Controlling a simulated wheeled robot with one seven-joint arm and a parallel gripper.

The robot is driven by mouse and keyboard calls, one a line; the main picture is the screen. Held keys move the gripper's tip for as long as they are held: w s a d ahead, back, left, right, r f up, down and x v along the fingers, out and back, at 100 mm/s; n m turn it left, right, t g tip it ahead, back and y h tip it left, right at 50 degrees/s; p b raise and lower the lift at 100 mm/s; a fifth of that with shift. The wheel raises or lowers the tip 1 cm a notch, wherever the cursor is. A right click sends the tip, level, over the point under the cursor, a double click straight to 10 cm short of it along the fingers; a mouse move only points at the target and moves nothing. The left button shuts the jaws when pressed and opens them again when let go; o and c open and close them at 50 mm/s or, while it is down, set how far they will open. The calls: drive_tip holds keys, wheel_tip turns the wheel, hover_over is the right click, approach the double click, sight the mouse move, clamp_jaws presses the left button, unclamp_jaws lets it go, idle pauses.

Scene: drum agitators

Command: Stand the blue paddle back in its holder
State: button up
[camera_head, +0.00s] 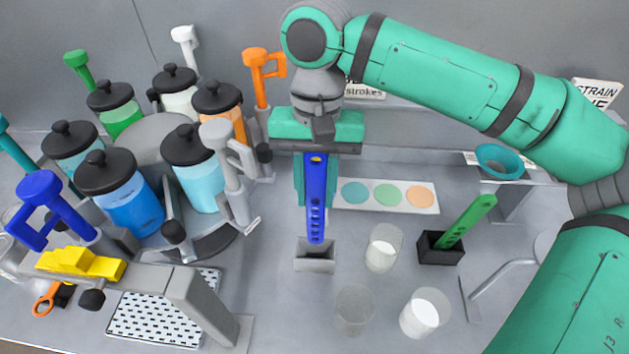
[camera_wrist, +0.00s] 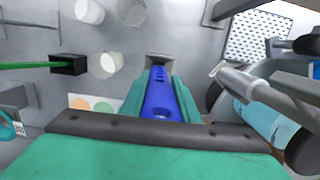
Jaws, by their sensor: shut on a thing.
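The blue paddle (camera_head: 316,200) hangs upright in my gripper (camera_head: 317,180), which is shut on its upper part. A light grey holder (camera_head: 314,262) stands on the table directly below. The paddle's lower end overlaps the holder's top in the head view; I cannot tell whether it is inside or just above the opening. In the wrist view the blue paddle (camera_wrist: 161,98) runs between the green fingers of my gripper (camera_wrist: 150,95) toward the holder (camera_wrist: 158,60), whose opening is partly hidden by it.
A green paddle (camera_head: 468,220) leans in a black holder (camera_head: 440,248) to the right. Several cups, one white-filled (camera_head: 383,248), stand between and in front. A colour card (camera_head: 388,196) lies behind. A carousel of lidded jars (camera_head: 130,200) with pump levers fills the left.

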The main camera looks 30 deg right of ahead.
sight(315, 218)
drive_tip(key=shift+f, duration=3.85)
drive_tip(key=o, duration=1.1)
drive_tip(key=r, duration=0.7)
drive_tip(key=w+r, duration=0.1)
drive_tip(key=r, duration=0.2)
drive_tip(key=shift+d+r, duration=0.35)
